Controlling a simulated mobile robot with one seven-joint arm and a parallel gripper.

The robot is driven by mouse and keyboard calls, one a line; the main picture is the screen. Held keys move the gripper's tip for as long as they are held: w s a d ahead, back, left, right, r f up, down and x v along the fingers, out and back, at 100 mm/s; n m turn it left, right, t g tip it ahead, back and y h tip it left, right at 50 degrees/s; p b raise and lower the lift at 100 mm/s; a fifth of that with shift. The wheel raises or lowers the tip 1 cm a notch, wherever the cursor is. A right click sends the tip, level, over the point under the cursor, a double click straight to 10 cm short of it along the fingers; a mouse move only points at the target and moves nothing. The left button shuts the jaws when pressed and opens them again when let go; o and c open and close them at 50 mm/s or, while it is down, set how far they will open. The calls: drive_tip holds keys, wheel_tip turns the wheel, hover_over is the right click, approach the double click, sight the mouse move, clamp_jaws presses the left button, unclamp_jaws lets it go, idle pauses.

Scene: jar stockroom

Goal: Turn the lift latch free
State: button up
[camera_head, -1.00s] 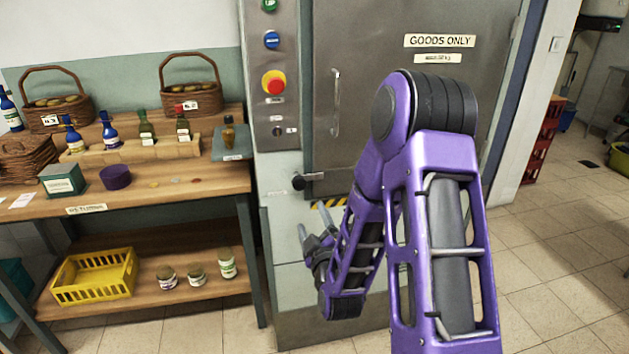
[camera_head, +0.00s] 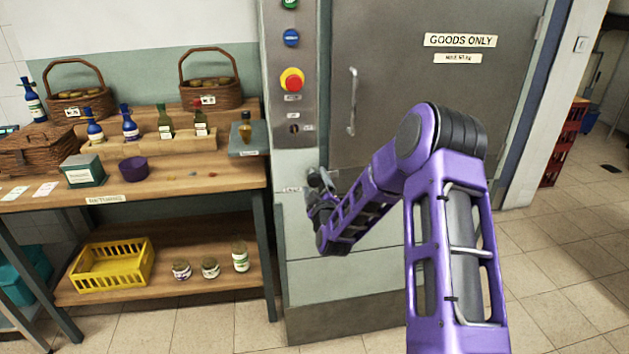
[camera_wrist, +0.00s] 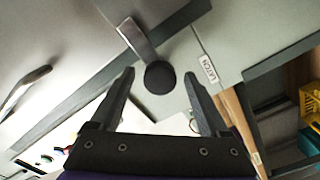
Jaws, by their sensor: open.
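The lift latch is a flat metal bar (camera_wrist: 135,33) with a round black knob (camera_wrist: 160,78) at its end, on the grey lift front. In the wrist view the knob sits between the fingertips, with a gap on either side; whether it lies at fingertip depth I cannot tell. My gripper (camera_head: 319,183) is open and empty. In the head view it is at the latch's place and mostly hides the latch. A small white label (camera_wrist: 207,68) is beside the latch.
The grey lift door (camera_head: 400,90) has a vertical handle (camera_head: 352,100). A control panel (camera_head: 293,60) with a red button (camera_head: 292,79) is above the latch. A wooden bench (camera_head: 200,185) with bottles and baskets stands close on the left. Floor on the right is clear.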

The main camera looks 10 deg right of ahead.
drive_tip(key=shift+w, duration=0.9)
clamp_jaws()
drive_tip(key=shift+f, duration=0.1)
